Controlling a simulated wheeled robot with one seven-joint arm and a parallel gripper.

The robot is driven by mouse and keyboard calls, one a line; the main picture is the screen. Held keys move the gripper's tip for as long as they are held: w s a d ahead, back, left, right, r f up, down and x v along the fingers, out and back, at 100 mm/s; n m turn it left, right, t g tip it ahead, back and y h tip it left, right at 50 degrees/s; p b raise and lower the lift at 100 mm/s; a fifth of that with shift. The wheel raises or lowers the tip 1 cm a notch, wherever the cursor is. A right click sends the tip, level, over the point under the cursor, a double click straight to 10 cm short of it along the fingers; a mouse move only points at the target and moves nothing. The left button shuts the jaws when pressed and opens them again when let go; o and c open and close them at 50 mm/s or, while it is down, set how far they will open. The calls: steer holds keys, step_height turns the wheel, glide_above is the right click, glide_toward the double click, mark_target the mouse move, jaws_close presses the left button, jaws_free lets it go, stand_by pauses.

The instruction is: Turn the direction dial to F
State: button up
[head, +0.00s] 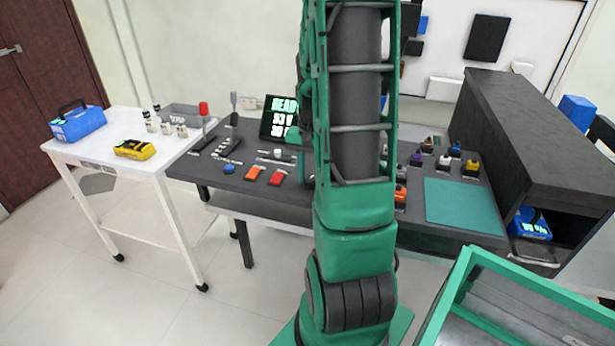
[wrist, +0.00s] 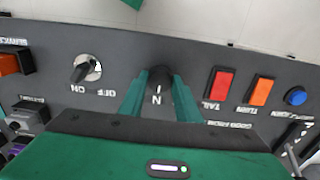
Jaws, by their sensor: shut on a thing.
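The direction dial (wrist: 158,76) is a dark round knob on the grey panel in the wrist view. My gripper (wrist: 160,84) is shut on it, with one green finger on each side. A white letter N and a short white mark in line with it show between the fingers, on the side toward my wrist. No letter F can be made out. In the head view the dial and my gripper are hidden behind my green arm.
In the wrist view, a black OFF/ON knob (wrist: 84,70) is left of the dial. A red switch (wrist: 220,84), an orange switch (wrist: 260,90) and a blue button (wrist: 296,96) are right. A lit screen (head: 280,118) and a white side table (head: 120,145) show in the head view.

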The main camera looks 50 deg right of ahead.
mark_target(308, 179)
steer(key=shift+w, duration=0.15)
steer(key=m, duration=0.4)
steer(key=shift+a, duration=0.1)
steer(key=m, duration=0.4)
steer(key=shift+w, duration=0.1)
steer(key=shift+r+m, duration=0.1)
steer(key=shift+m, duration=0.4)
steer(key=o, duration=0.9)
steer(key=shift+w, duration=0.1)
steer(key=shift+o, duration=0.8)
steer(key=shift+s, duration=0.2)
step_height(308, 179, up, 11)
steer(key=shift+f, duration=0.2)
steer(key=shift+w, duration=0.1)
